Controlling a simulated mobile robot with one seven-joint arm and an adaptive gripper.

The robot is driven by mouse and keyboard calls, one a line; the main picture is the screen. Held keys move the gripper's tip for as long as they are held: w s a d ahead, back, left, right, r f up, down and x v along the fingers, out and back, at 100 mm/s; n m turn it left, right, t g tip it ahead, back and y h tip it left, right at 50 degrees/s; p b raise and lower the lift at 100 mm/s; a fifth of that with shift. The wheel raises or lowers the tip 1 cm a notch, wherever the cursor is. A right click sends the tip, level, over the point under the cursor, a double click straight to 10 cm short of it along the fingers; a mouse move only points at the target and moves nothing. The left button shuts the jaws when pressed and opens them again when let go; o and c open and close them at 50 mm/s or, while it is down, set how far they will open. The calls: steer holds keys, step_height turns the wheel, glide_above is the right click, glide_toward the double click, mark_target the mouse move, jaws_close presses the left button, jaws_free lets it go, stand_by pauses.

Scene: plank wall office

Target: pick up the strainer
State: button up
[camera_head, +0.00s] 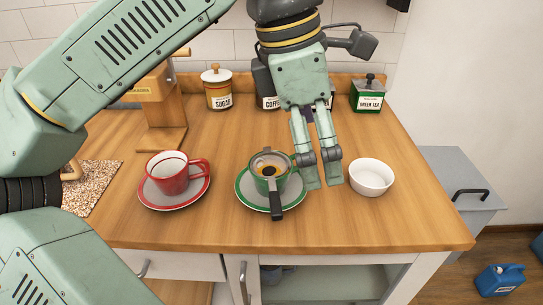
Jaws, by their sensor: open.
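The strainer (276,203) rests on top of a green cup (257,184), its dark handle pointing toward the counter's front edge. The cup stands on a green-rimmed saucer (244,201). The strainer's round bowl sits in the cup's mouth, and something brown shows inside it. My gripper (321,185) is open and points down, just right of the cup and strainer. Its fingers hide part of the saucer's right side. I cannot tell whether a finger touches the saucer.
A white bowl (371,178) stands close to the right of my gripper. A red cup (168,174) on a saucer (173,203) is to the left. Sugar (217,90), coffee (263,88) and green tea (368,95) canisters line the back. The wooden counter's front strip is clear.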

steer(key=w+a+y, duration=0.2)
steer(key=a+y, duration=0.1)
steer(key=a, duration=0.2)
glide_above(274, 193)
steer(key=shift+n, duration=0.4)
step_height(274, 193, down, 5)
steer(key=shift+w+f, duration=0.1)
steer(key=shift+f, duration=0.05)
steer(key=shift+f+p, duration=0.9)
steer(key=shift+f, duration=2.15)
steer(key=shift+c, duration=0.4)
steer(key=c, duration=0.8)
steer(key=shift+r, duration=0.1)
